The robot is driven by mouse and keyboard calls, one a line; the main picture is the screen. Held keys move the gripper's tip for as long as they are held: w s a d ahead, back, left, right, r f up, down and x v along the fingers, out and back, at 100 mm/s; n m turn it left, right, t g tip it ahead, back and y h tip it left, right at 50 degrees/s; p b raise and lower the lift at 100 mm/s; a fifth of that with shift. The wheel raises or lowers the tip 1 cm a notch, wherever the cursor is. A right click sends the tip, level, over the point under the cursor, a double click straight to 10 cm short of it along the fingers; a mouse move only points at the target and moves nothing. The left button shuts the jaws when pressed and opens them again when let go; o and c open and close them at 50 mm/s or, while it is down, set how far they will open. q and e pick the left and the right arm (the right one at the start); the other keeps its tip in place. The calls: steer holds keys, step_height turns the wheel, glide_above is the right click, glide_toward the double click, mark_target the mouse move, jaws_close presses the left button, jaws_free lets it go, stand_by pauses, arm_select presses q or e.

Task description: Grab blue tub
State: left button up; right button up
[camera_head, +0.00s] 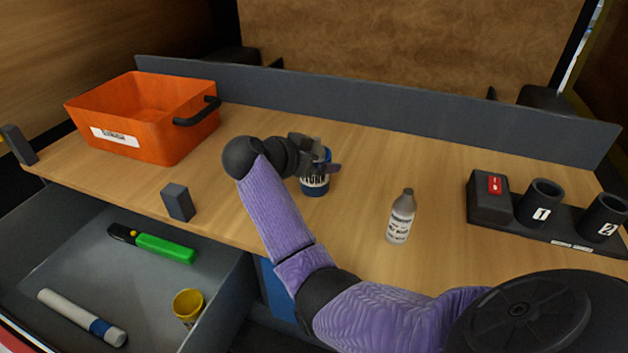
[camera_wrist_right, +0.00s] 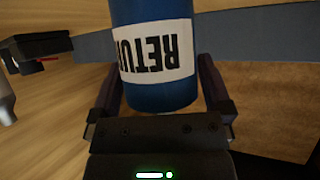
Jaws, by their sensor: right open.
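The blue tub (camera_head: 316,188) stands on the wooden table, a small blue cylinder with a white label band. My right gripper (camera_head: 318,168) is at the tub and covers part of it in the head view. In the right wrist view the tub (camera_wrist_right: 165,92) shows large, its label reading "RETU" upside down. The open fingers of my right gripper (camera_wrist_right: 165,95) are on either side of the tub, with a visible gap at the right finger. Contact at the left finger is hard to tell. My left gripper is not in view.
A dark holder (camera_head: 545,236) with numbered cups is at the right.

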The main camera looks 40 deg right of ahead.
steer(key=shift+r, duration=0.1)
steer(key=c, duration=1.2)
